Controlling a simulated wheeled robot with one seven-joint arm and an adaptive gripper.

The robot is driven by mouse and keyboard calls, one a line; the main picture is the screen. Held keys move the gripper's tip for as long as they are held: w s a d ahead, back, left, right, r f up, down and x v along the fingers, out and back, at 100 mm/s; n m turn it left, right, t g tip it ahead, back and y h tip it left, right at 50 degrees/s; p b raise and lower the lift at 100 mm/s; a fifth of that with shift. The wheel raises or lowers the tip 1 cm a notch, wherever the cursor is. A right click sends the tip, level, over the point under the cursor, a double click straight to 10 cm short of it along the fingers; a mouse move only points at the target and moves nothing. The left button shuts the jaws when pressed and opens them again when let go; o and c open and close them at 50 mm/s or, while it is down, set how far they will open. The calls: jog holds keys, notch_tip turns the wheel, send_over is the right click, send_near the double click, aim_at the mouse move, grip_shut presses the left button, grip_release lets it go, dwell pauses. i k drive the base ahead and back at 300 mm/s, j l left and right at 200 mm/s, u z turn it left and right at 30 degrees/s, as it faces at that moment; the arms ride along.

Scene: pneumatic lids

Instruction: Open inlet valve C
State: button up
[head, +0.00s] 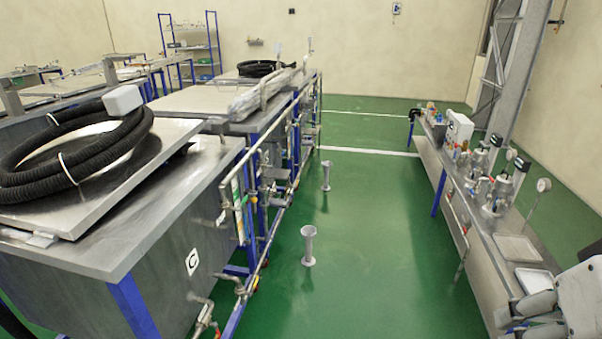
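A steel tank (165,275) marked with a white C label (192,262) stands at the front left. A pipe fitting with a small red part (205,318) sticks out low on its right side. Another valve-like fitting (240,286) sits on the pipe just right of the label, and more piping (238,200) runs up the tank's corner. I cannot tell which fitting is inlet valve C or how its handle is set. A grey-white part of my arm shows at the lower right, far from the tank. My gripper (518,312) seems to be there, partly cut off; its fingers are unclear.
A coiled black hose (75,178) lies on the tank lid. Two grey funnel-shaped stands (308,246) (326,177) are on the green floor (370,250) in the aisle. A long bench (480,240) with instruments runs along the right. The aisle between is otherwise clear.

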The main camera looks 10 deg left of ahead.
aim_at(244, 200)
jog(key=u, duration=1.7)
jog(key=i+l+z, duration=0.35)
jog(key=i+z, duration=0.3)
